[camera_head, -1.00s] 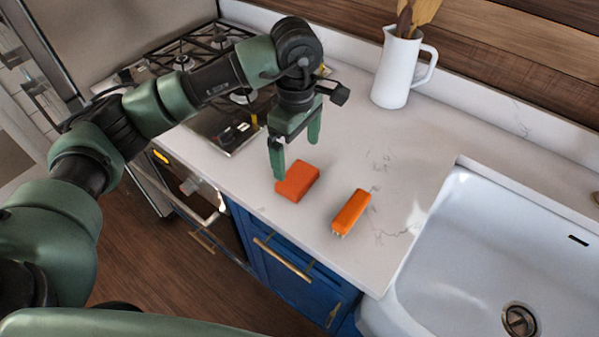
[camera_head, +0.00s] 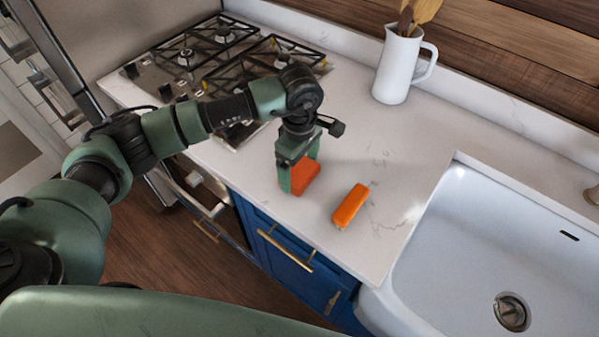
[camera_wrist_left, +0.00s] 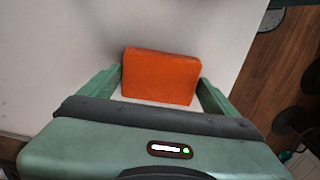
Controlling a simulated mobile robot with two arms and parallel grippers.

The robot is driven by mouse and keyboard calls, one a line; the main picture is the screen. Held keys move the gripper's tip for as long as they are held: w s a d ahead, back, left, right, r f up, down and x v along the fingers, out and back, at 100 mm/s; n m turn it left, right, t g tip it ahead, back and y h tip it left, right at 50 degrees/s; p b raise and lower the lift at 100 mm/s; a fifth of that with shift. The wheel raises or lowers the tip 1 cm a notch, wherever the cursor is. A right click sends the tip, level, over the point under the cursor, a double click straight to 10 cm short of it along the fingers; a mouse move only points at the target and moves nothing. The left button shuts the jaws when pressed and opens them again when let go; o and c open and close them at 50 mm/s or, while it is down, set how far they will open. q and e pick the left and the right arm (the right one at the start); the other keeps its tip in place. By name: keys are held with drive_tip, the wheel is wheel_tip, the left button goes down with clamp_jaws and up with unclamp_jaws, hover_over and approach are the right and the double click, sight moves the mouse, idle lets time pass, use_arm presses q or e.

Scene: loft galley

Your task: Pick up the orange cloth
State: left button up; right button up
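The orange cloth (camera_head: 304,177) looks like a thick, folded red-orange block lying flat on the white counter. It also shows in the left wrist view (camera_wrist_left: 162,76), between the fingertips. My left gripper (camera_head: 298,168) points down over it, with one green finger on each side. The fingers are wide apart; whether they touch the cloth's sides is hard to tell. In the head view the near finger hides part of the cloth. My right gripper is in neither view.
A brighter orange, brush-like item (camera_head: 350,206) lies just right of the cloth. A white sink (camera_head: 470,250) is farther right. A white jug (camera_head: 396,68) with wooden utensils stands at the back, and a gas stove (camera_head: 200,60) is at left. The counter between is clear.

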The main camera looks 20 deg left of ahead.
sight(300, 170)
use_arm(q)
drive_tip(key=shift+c, duration=1.1)
drive_tip(key=shift+r, duration=0.1)
drive_tip(key=shift+r, duration=0.55)
wheel_tip(300, 170, up, 19)
drive_tip(key=b, duration=0.4)
drive_tip(key=shift+f, duration=0.1)
